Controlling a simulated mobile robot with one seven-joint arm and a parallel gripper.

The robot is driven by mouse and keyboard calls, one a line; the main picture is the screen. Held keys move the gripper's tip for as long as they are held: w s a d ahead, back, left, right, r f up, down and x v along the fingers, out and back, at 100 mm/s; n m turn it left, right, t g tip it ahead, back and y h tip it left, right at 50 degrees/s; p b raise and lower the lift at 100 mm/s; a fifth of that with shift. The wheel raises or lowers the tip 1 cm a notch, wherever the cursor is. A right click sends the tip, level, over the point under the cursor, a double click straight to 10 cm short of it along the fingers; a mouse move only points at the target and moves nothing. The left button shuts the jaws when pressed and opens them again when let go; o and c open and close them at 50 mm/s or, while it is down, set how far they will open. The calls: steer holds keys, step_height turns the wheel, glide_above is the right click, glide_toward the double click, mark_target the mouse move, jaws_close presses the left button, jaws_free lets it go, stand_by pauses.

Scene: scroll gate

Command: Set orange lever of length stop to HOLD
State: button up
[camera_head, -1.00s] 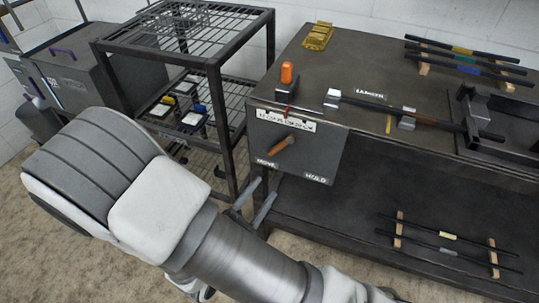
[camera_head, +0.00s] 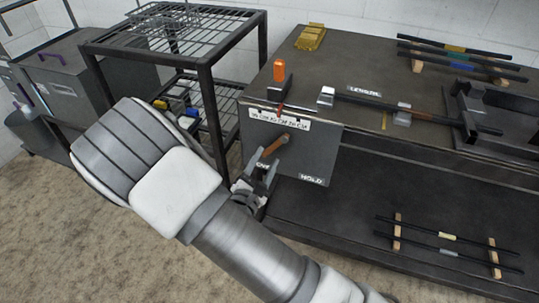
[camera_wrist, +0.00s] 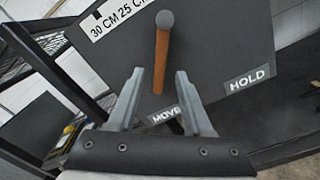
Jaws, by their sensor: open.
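The orange-brown lever (camera_head: 274,146) is on the dark front panel (camera_head: 310,150) of the bench. It slants down and left toward the MOVE label, away from the HOLD label (camera_head: 312,180). In the wrist view the lever (camera_wrist: 161,62) hangs from a round grey pivot, and its free end shows between my fingers, above the MOVE label (camera_wrist: 165,115). My gripper (camera_head: 258,170) is open at the panel's lower left; its fingertips also show in the wrist view (camera_wrist: 159,73). I cannot tell whether a finger touches the lever. HOLD (camera_wrist: 249,78) lies to the right.
An upright orange handle (camera_head: 279,71) stands above the centimetre scale (camera_head: 280,119). A dark bar (camera_head: 365,98) lies along the bench top. A black wire rack (camera_head: 205,75) stands close on the left. A lower shelf (camera_head: 340,215) holds rods on wooden supports.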

mark_target(271, 150)
steer(key=shift+x, duration=1.65)
jaws_close()
